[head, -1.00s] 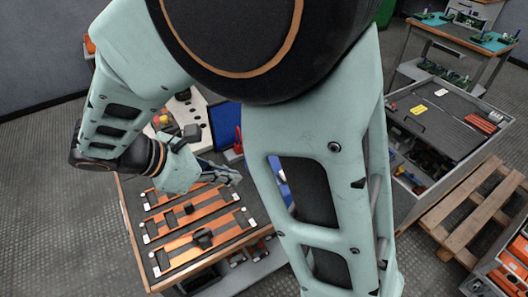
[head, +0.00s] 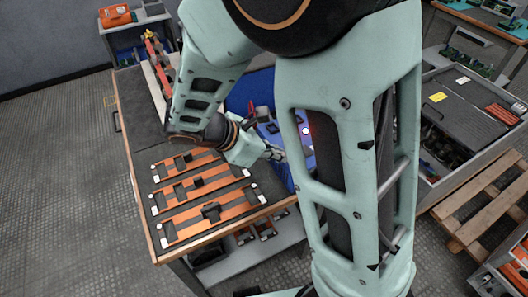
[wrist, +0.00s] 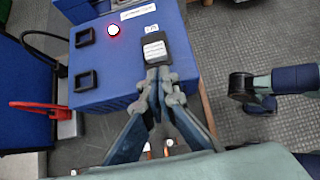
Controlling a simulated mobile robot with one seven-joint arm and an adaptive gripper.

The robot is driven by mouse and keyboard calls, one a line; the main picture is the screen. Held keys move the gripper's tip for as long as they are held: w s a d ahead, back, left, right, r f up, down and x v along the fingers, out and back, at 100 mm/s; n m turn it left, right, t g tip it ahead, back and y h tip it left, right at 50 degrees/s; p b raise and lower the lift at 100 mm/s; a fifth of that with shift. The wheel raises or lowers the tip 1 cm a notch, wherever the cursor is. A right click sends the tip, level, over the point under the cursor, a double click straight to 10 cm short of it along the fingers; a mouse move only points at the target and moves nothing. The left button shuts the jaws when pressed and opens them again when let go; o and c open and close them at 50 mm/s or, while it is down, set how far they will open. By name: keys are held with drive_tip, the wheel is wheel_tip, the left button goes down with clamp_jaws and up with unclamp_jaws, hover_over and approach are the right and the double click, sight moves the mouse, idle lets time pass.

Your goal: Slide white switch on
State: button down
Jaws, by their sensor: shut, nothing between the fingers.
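In the wrist view, a blue box (wrist: 120,75) carries a black-framed slot with a white slider (wrist: 154,48), which I take to be the white switch. A small label sits just above it. My gripper (wrist: 160,76) is shut and empty, with its fingertips at the near edge of this frame. I cannot tell whether they touch it. A round lamp (wrist: 113,30) with a red glow is left of the switch. In the head view, my gripper (head: 277,153) is beside the blue box (head: 266,130), which my arm partly hides.
Two other black frames (wrist: 85,79) are on the box's left side. A red handle (wrist: 42,107) stands left of it. In the head view, a workbench with orange bars (head: 205,190) lies left of the gripper. A wooden pallet (head: 480,205) is on the floor at right.

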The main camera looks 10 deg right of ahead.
drive_tip(key=shift+w+d, duration=0.2)
drive_tip(key=shift+d, duration=0.35)
drive_tip(key=shift+w+d+p, duration=0.15)
drive_tip(key=shift+w+d, duration=0.1)
drive_tip(key=shift+d, duration=0.45)
drive_tip(key=shift+w+d+p, duration=0.15)
drive_tip(key=shift+w+d, duration=0.05)
drive_tip(key=shift+d, duration=0.45)
